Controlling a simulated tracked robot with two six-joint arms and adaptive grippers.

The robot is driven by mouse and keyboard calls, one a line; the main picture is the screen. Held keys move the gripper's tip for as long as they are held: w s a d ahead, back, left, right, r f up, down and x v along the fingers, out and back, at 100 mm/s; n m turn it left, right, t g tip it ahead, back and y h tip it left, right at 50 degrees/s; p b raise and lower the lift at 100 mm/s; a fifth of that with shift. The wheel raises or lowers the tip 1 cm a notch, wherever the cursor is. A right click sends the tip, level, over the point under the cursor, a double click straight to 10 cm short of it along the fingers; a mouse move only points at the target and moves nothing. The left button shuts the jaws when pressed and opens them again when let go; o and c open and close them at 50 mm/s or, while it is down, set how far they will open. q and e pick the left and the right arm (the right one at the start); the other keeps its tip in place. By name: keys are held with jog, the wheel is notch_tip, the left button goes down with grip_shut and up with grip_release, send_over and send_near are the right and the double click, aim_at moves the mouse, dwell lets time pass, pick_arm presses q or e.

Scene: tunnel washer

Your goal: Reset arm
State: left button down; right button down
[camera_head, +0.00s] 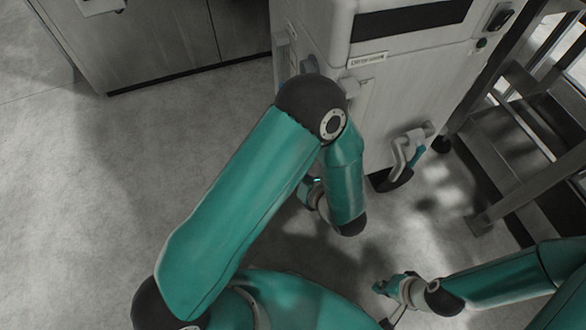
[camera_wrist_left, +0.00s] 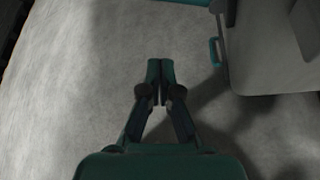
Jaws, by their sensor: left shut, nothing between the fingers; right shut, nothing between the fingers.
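My left arm crosses the head view from the lower left, up to a dark elbow and down in front of the white machine. Its wrist shows partly behind the teal forearm, and its fingertips cannot be made out there. In the left wrist view my left gripper (camera_wrist_left: 160,70) is shut and empty above bare floor. My right gripper (camera_head: 382,287) is low at the right of the head view, at the end of the arm from the right edge. It is shut and empty, over the floor.
A white machine (camera_head: 372,120) with a dark display strip and a lever handle (camera_head: 405,155) stands behind my left arm. Grey metal stairs (camera_head: 515,120) rise at the right. A grey cabinet (camera_head: 160,45) stands at the back left. The floor (camera_head: 90,200) at left is clear.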

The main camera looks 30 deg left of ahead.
pick_arm(q)
jog(key=s+f+n+g+h, duration=0.3)
jog(key=s+f+n+g, duration=0.2)
jog(key=s, duration=0.4)
jog(key=s+f+n+g+h, duration=0.3)
jog(key=s+f+n+g, duration=0.15)
jog(key=s, duration=0.45)
jog(key=s+d+f+n+g+h, duration=0.1)
jog(key=s+d+n+g+h, duration=0.1)
jog(key=s+d+n+h, duration=0.35)
jog(key=w+d+f+n+t+h, duration=0.1)
jog(key=w+n+t+h, duration=0.15)
jog(key=w+n, duration=0.4)
jog(key=w+d+f+n+t+h, duration=0.1)
jog(key=w+d+n+t, duration=0.15)
jog(key=n, duration=0.65)
notch_tip(320, 180, up, 31)
jog(key=w+a+t+p, duration=0.1)
jog(key=p, duration=2.9)
jog(key=shift+f+n, duration=0.2)
jog(key=shift+n, duration=0.25)
jog(key=shift+w+a, duration=0.1)
